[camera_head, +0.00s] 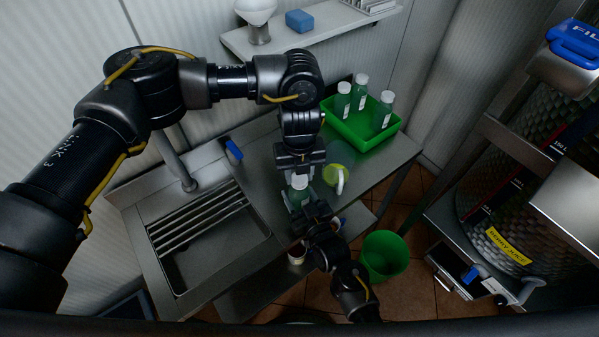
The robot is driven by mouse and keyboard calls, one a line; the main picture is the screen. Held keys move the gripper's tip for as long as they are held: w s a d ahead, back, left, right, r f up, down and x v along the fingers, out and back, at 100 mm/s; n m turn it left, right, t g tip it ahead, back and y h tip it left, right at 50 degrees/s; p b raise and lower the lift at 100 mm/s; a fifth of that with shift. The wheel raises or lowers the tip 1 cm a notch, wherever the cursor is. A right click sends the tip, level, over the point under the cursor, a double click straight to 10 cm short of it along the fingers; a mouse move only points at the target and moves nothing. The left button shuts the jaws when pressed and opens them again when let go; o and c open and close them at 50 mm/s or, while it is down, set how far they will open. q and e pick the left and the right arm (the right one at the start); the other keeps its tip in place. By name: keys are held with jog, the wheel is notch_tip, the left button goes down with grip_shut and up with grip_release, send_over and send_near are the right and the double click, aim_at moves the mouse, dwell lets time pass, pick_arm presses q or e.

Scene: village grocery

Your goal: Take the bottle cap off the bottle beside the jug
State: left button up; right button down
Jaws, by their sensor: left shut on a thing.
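A green bottle (296,197) with a pale cap (299,181) stands on the metal counter, left of the jug. The jug (338,176) is yellow-green with a white handle. My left gripper (300,173) points down over the bottle and is shut on the cap at its top; its fingers partly hide the cap. My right gripper (314,211) reaches in from below, close against the bottle's lower right side. It hides part of the bottle, and I cannot tell whether its fingers close on it.
A green crate (349,127) with 3 capped bottles stands behind the jug. A sink (215,245) with a rack lies left. A small cup (297,254) is below the bottle. A green bucket (385,256) stands on the floor; a large metal tank (510,200) is at right.

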pick_arm(q)
jog(key=n, duration=0.5)
jog(key=shift+a, duration=0.1)
pick_arm(e)
jog(key=shift+d, duration=0.1)
pick_arm(q)
jog(key=n, duration=1.2)
jog(key=shift+a, duration=0.1)
jog(key=n, duration=0.6)
jog(key=shift+s, duration=0.1)
jog(key=shift+r, duration=0.2)
jog(key=shift+r, duration=1)
